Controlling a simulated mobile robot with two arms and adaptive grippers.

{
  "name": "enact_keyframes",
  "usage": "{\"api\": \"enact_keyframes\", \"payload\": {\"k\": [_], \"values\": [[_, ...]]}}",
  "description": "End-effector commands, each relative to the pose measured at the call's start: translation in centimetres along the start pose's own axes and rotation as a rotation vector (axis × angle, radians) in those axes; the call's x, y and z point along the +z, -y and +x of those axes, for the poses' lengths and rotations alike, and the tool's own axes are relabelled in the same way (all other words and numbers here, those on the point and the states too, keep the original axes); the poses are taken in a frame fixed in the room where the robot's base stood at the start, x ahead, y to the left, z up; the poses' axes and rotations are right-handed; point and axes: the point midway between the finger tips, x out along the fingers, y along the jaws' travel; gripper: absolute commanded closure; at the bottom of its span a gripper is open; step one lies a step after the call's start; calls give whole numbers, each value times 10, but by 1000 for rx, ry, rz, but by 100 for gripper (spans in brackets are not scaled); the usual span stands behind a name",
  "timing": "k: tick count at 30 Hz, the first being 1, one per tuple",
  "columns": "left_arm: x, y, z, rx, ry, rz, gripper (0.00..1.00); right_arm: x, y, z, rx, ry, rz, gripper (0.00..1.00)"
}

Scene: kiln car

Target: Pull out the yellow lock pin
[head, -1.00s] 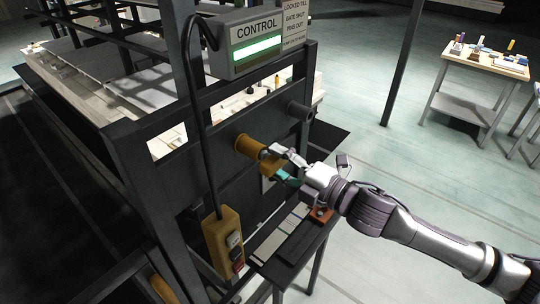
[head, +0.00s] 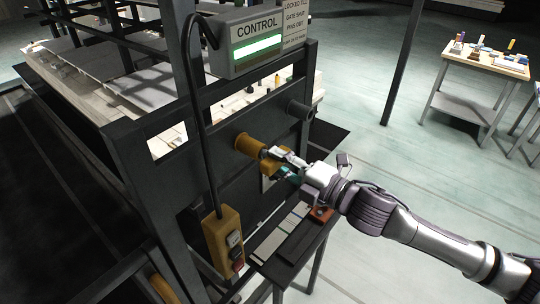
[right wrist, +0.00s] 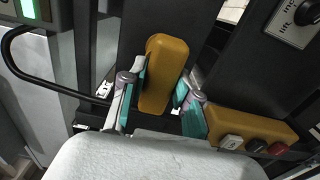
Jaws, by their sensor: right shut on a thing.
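The yellow lock pin (head: 269,161) sits at the dark frame, by a yellow round collar (head: 249,145). Its block-shaped yellow handle (right wrist: 164,70) stands between my fingers in the right wrist view. My right gripper (head: 283,166) is shut on this handle, with one teal-padded finger on each side; it also shows in the right wrist view (right wrist: 160,98). The pin's shaft is hidden, so I cannot tell how deep it sits. My left gripper is not in view.
A control box (head: 258,45) with a lit green bar hangs above. A yellow button pendant (head: 222,243) hangs on a black cable to the left. A dark stub (head: 300,110) juts from the frame. A small shelf (head: 288,262) lies below.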

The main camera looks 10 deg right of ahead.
Motion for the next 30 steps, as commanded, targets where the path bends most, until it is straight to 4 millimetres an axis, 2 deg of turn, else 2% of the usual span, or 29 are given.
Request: {"api": "enact_keyframes", "payload": {"k": [17,30], "values": [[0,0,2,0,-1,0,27,0,0,-6,1,0,0,100],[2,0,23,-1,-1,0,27,0,3,-48,-1,0,-2,100]]}}
